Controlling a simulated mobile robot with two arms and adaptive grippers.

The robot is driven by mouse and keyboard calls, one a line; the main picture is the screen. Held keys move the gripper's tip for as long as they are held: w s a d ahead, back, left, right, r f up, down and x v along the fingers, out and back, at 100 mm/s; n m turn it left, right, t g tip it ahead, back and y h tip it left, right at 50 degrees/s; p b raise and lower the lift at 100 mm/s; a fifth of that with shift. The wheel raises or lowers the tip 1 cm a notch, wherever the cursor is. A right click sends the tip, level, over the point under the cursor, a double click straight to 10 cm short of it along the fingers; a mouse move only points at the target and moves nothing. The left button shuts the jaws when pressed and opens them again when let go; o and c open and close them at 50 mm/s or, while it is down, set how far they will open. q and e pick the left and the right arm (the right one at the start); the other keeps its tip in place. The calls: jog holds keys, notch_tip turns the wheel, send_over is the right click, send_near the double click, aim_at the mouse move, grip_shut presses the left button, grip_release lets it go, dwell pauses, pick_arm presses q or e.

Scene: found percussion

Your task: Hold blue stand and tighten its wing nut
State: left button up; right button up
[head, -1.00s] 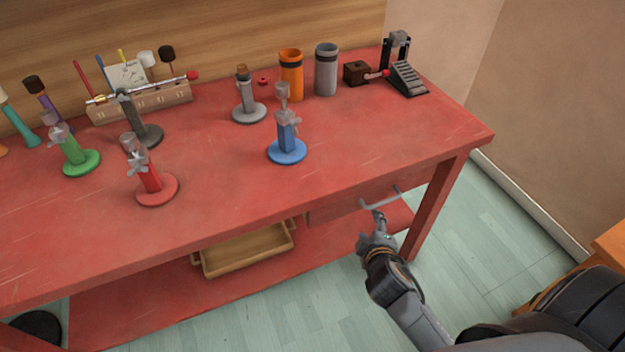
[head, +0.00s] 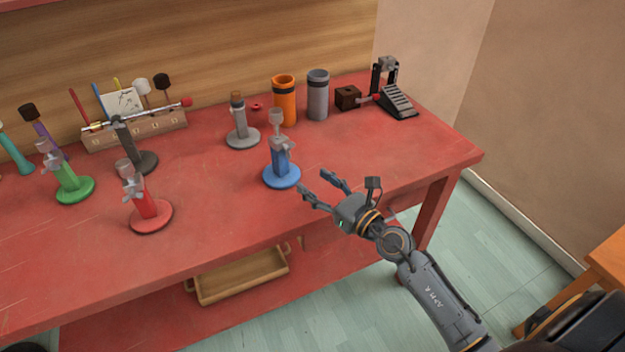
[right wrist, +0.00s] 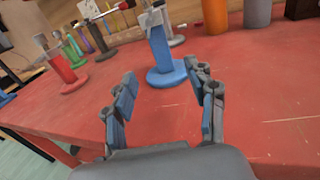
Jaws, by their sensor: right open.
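The blue stand (head: 281,177) is upright on the red table, with a round base, a short post and a grey clamp with a wing nut (head: 274,140) near its top. My right gripper (head: 312,181) is open and empty, just right of the blue stand and apart from it. In the right wrist view the blue stand (right wrist: 160,58) shows ahead, beyond and between the open fingers (right wrist: 166,102); its top is cut off by the frame edge. My left gripper is not in view.
On the red table (head: 225,215) are a red stand (head: 149,214), a green stand (head: 72,186), a grey stand (head: 241,134), orange (head: 284,102) and grey (head: 318,98) cylinders, and a black pedal (head: 396,103). Table around the blue stand's front is clear.

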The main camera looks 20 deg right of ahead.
aim_at(284, 159)
jog(key=x, duration=1.3)
jog(key=shift+w+a, duration=0.2)
jog(key=shift+w, duration=0.15)
grip_shut()
dwell(0.5)
